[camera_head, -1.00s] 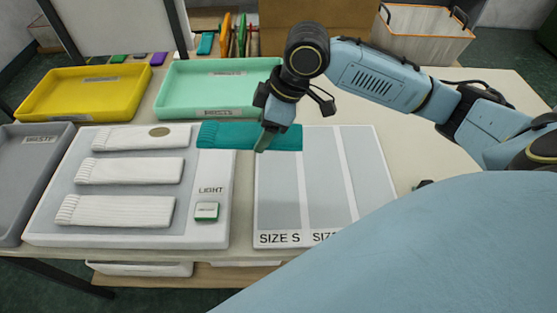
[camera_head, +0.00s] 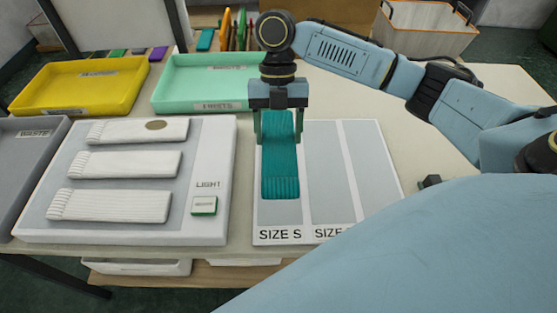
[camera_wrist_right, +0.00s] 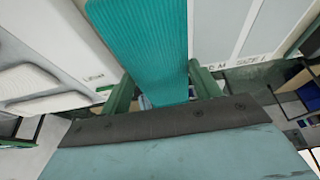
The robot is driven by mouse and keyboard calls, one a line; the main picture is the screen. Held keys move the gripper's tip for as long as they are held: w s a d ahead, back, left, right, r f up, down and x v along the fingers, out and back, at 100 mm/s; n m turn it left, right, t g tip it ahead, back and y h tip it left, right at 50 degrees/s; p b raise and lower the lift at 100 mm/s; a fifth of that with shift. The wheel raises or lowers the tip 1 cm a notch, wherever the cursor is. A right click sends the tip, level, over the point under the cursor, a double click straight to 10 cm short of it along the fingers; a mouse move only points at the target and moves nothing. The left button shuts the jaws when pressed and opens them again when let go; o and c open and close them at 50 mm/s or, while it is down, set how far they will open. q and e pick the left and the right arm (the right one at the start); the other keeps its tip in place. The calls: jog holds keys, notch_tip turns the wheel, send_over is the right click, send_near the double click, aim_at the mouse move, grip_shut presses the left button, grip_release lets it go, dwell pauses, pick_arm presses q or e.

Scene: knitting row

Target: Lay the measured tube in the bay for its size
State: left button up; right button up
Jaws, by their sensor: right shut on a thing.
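A teal ribbed knitted tube (camera_head: 280,165) hangs from my right gripper (camera_head: 281,125) over the size S bay (camera_head: 278,215) at the left of the white sizing board (camera_head: 330,239). The right gripper is shut on the tube, with a finger at each side of its far end. The tube's ribbed end points to the front of the board. In the right wrist view the tube (camera_wrist_right: 145,45) runs between the green fingers. I cannot tell whether it touches the board. Further bays (camera_head: 329,170) lie empty to the right. My left gripper is not in view.
A white light panel (camera_head: 205,150) with several white tubes (camera_head: 125,165) lies left of the board. Mint (camera_head: 210,107) and yellow (camera_head: 75,110) trays stand behind, and a grey waste tray (camera_head: 30,150) at far left. The table right of the board is mostly clear.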

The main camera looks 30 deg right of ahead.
aim_at(278, 124)
notch_tip(278, 124, down, 4)
jog(key=shift+f+b, duration=0.15)
jog(key=shift+b, duration=0.15)
notch_tip(278, 124, down, 5)
jog(key=shift+b, duration=0.4)
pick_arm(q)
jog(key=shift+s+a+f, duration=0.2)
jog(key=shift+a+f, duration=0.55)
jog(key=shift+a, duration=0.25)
pick_arm(e)
jog(key=o, duration=1)
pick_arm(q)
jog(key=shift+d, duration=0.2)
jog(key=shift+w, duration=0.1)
pick_arm(e)
jog(key=p+v, duration=0.1)
jog(key=v, duration=1.1)
jog(key=shift+d, duration=0.1)
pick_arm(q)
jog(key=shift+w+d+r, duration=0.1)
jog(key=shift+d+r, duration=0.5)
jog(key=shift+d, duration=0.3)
